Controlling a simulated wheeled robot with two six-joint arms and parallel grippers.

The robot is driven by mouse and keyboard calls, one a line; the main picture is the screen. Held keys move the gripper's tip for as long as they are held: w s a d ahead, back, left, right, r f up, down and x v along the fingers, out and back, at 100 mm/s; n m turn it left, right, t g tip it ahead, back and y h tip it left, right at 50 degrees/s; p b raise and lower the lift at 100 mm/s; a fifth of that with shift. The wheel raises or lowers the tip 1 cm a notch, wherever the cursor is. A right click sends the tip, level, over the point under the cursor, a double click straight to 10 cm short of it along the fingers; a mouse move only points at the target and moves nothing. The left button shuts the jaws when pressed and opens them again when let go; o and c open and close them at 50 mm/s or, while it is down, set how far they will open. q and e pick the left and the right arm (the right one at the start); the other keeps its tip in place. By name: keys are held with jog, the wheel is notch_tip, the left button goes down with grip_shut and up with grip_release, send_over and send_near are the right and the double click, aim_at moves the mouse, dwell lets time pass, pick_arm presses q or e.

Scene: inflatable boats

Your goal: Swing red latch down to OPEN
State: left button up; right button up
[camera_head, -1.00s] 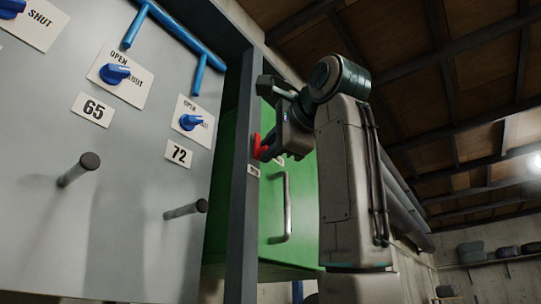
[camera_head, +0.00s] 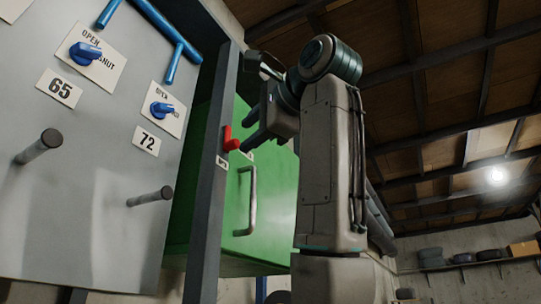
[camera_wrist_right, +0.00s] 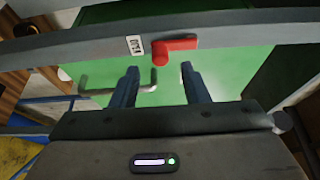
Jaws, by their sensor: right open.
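The red latch (camera_head: 228,142) is mounted on the grey upright post at the edge of the green compartment. In the head view, its short arm points up and its knob sticks out to the right. A small label (camera_head: 222,162) sits on the post below it. The latch also shows in the right wrist view (camera_wrist_right: 178,44), beside a label reading OPEN (camera_wrist_right: 134,45). My right gripper (camera_head: 250,133) is open and empty, close to the latch. In the right wrist view, its fingers (camera_wrist_right: 158,82) point toward the latch, with the knob ahead of the gap. My left gripper is out of view.
A green door (camera_head: 275,195) with a metal handle (camera_head: 249,202) lies behind the post. A grey panel with blue knobs (camera_head: 162,108), pegs (camera_head: 150,197) and a blue pipe (camera_head: 172,60) stands at left. Shelves (camera_head: 460,262) are far right.

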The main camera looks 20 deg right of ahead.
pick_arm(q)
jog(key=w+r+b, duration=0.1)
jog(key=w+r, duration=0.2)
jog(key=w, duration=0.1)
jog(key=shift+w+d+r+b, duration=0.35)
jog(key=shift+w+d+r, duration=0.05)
pick_arm(e)
jog(key=v, duration=0.7)
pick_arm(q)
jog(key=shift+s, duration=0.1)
